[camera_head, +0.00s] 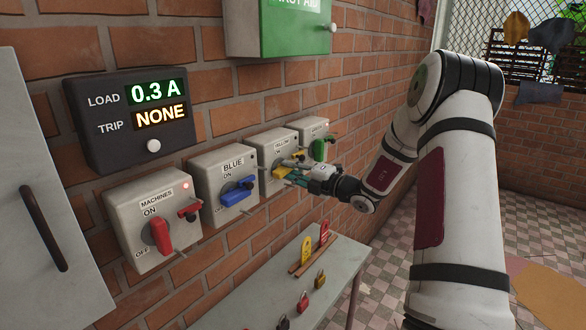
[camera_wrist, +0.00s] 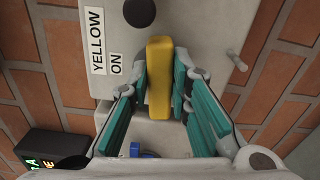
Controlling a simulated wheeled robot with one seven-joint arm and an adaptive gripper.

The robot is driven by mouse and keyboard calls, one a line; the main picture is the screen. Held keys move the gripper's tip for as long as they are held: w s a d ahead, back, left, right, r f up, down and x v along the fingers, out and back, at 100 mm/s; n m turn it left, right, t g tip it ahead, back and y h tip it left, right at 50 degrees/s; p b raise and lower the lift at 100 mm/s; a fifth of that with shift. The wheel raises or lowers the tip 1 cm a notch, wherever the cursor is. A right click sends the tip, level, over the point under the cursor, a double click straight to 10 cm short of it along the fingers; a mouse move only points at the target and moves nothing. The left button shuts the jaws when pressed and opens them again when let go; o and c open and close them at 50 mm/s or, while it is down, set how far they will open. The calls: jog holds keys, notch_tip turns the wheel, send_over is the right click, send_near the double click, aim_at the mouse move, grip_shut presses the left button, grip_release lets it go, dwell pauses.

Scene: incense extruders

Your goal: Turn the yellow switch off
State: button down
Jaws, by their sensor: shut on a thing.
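The yellow switch is a grey wall box labelled YELLOW (camera_head: 270,151), third in the row. Its yellow handle (camera_wrist: 159,75) shows large in the wrist view, with the ON label beside it. The handle also shows small in the head view (camera_head: 282,172), partly covered by my gripper. My gripper (camera_wrist: 160,82) has its teal fingers on both sides of the yellow handle, shut on it. In the head view my gripper (camera_head: 290,174) reaches the box from the right. The OFF mark is hidden.
Neighbouring boxes have a blue handle (camera_head: 238,191), a red handle (camera_head: 160,236) and a green handle (camera_head: 318,150). A panel (camera_head: 115,145) reads 0.3 A and NONE. A table (camera_head: 338,262) with padlocks stands below. A grey cabinet door (camera_head: 30,130) is at left.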

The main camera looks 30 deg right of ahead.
jog(key=shift+m, duration=0.6)
jog(key=shift+d+f, duration=0.1)
jog(key=c, duration=1.5)
grip_release()
jog(key=v, duration=1.2)
